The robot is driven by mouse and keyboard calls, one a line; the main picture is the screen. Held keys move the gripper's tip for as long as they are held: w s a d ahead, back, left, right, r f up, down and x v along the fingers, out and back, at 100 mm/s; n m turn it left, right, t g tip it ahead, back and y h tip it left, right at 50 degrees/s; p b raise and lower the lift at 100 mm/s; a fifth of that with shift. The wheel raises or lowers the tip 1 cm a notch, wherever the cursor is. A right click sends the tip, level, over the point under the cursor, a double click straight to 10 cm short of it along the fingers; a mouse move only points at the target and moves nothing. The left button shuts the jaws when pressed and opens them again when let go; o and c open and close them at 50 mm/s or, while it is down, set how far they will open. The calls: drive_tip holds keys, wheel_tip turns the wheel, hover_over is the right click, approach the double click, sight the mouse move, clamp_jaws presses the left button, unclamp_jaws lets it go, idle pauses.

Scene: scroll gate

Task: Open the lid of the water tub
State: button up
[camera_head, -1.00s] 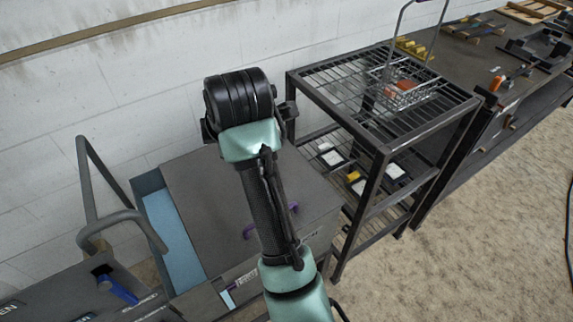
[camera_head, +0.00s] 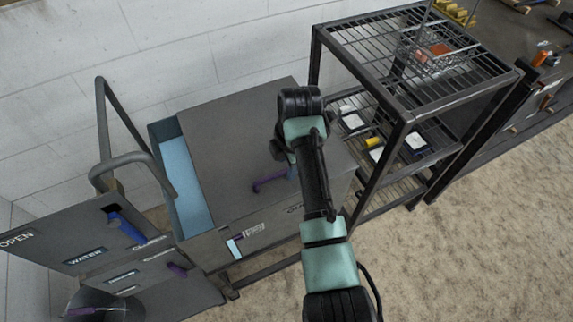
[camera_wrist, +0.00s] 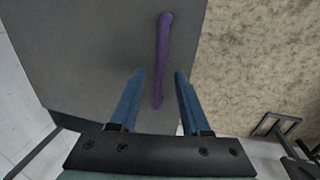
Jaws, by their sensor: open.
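The water tub (camera_head: 222,243) is a grey box in the middle of the head view. Its flat grey lid (camera_head: 235,130) covers most of the top, and a strip of light blue water (camera_head: 185,178) shows along the left side. A purple bar handle (camera_head: 268,183) lies on the lid, partly behind my arm. In the wrist view my gripper (camera_wrist: 160,74) is open, with its two blue fingers on either side of the lower part of the purple handle (camera_wrist: 163,42). I cannot tell how far the fingers are above the lid.
A dark wire-shelf rack (camera_head: 400,120) stands close on the right, with a wire basket (camera_head: 435,52) on top. A grey pipe rail (camera_head: 103,125) and a panel marked WATER (camera_head: 85,258) with a blue handle (camera_head: 127,227) are at the left. Open floor lies at the front right.

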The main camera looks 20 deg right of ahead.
drive_tip(key=shift+w+f, duration=0.2)
drive_tip(key=shift+f, duration=0.75)
drive_tip(key=shift+c, duration=0.2)
clamp_jaws()
idle(0.6)
